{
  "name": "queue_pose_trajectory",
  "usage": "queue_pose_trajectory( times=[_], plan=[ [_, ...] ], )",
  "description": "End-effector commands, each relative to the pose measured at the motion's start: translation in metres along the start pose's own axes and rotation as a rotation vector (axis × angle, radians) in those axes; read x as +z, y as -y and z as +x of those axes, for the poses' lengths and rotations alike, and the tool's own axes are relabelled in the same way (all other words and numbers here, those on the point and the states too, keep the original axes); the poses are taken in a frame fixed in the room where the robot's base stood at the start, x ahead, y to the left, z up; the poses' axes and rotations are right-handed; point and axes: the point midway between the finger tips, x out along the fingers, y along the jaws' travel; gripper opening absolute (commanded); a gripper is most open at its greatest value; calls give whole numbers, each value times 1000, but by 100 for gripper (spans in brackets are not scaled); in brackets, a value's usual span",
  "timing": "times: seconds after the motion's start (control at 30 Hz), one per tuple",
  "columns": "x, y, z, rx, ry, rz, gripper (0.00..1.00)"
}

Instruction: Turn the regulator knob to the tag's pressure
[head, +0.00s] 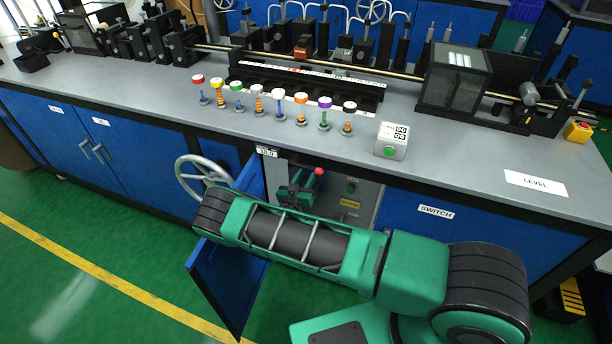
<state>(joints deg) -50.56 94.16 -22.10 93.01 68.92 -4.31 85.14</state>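A small white tag (266,152) with dark print hangs at the bench's front edge above an open cabinet; its figures are too small to read surely. Inside the cabinet is a grey panel (366,200) with a green button (351,187) and a yellow label (349,204). A red ball-shaped knob (319,171) shows at the opening; I cannot tell whether it is the regulator knob. My green and dark gripper (296,190) appears to be in the opening, left of and below the red ball. Its fingers are too small and partly hidden, so its opening and any contact are unclear.
An open blue door (228,290) and a grey handwheel (203,172) stand left of the opening. My arm crosses in front. On the bench are several colour-topped pegs (279,104), a box with a green button (391,140) and a LEVEL label (536,183). Green floor is clear at left.

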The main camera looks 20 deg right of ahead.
Motion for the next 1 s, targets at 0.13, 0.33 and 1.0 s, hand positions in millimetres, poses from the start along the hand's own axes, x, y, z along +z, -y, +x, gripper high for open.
queue_pose_trajectory(
  times=[0.13, 0.33, 1.0],
  plan=[
    [0, 2, -1, -4, 0, -53, 11],
    [-1, 3, -1, -6, -1, -185, 11],
    [-1, 6, -2, -10, -3, -577, 11]
  ],
)
